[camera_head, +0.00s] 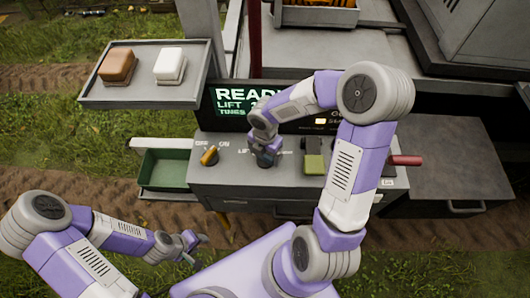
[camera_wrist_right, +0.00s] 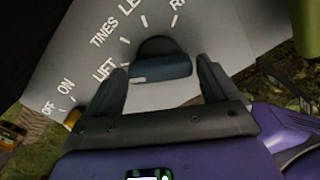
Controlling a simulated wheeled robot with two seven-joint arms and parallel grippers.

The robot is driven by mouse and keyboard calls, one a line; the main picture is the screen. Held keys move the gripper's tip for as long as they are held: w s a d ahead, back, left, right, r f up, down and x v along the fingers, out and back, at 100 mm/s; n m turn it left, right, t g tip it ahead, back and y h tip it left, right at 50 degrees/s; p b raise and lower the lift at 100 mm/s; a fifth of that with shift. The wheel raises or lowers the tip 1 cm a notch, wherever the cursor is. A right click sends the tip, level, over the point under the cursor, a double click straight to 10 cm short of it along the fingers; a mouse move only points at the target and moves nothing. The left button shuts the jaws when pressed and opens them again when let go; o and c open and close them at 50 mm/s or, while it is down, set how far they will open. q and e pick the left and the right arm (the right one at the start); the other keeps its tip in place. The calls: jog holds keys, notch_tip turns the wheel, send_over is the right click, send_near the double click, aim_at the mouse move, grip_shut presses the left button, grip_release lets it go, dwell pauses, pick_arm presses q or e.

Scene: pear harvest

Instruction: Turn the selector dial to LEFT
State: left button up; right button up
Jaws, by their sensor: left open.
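The selector dial (camera_wrist_right: 162,67) is a dark blue bar knob on the grey panel; it also shows in the head view (camera_head: 265,160), partly hidden by my right gripper. A pale mark at its left end faces the LIFT label (camera_wrist_right: 104,70). The TINES label and cut-off labels starting "LE" (camera_wrist_right: 129,6) and "R" curve around it. My right gripper (camera_wrist_right: 161,66) is open, with a finger beyond each end of the knob and narrow gaps between. My left gripper (camera_head: 198,240) is open and empty at the lower left, away from the panel.
A yellow OFF/ON switch (camera_head: 209,156) sits left of the dial. The display (camera_head: 235,103) behind reads READY. A tray (camera_head: 140,95) with brown and white blocks and a green bin (camera_head: 165,170) stand left.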

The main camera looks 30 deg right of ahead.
jog(key=c, duration=0.7)
jog(key=shift+m, duration=0.3)
jog(key=m+b, duration=0.1)
jog(key=m, duration=0.2)
jog(key=shift+w+m+b, duration=0.1)
jog(key=shift+m+b, duration=0.2)
jog(key=shift+b, duration=0.1)
jog(key=m+b, duration=0.1)
jog(key=m, duration=0.2)
jog(key=shift+m, duration=0.4)
jog(key=m+b, duration=0.2)
jog(key=m, duration=0.2)
jog(key=shift+m+b, duration=0.85)
jog(key=shift+m, duration=0.95)
jog(key=shift+r+m, duration=0.1)
jog(key=shift+m, duration=0.2)
